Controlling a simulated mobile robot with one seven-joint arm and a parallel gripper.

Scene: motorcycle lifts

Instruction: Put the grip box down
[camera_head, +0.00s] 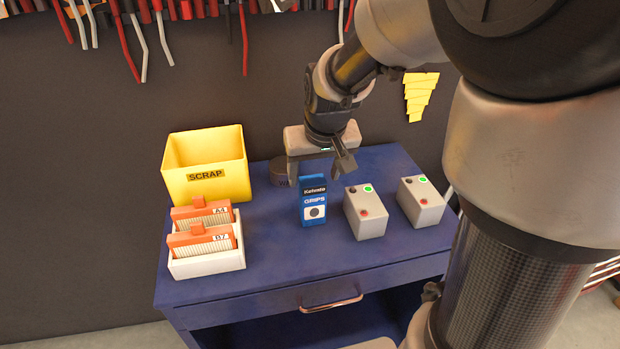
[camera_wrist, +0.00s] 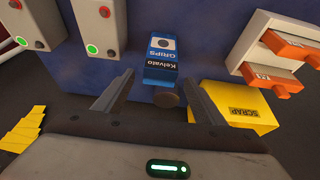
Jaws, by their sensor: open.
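The grip box (camera_head: 313,208) is a small blue box with a dark band reading "Kelvato" and the word "GRIPS". It stands upright on the blue cabinet top (camera_head: 270,262), between the white tray and a grey switch box. It also shows in the wrist view (camera_wrist: 161,60), just beyond the fingertips. My gripper (camera_head: 318,176) is open above and behind the box in the head view. In the wrist view my two fingers (camera_wrist: 160,92) are spread wide with nothing between them that they touch. The underside of the box is hidden.
A yellow scrap bin (camera_head: 206,165) stands at the back left. A white tray (camera_head: 207,262) with orange-topped cards is in front of it. Two grey switch boxes (camera_head: 366,212) with green lights stand right. A dark round object (camera_head: 283,172) sits behind the grip box. The cabinet's front strip is clear.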

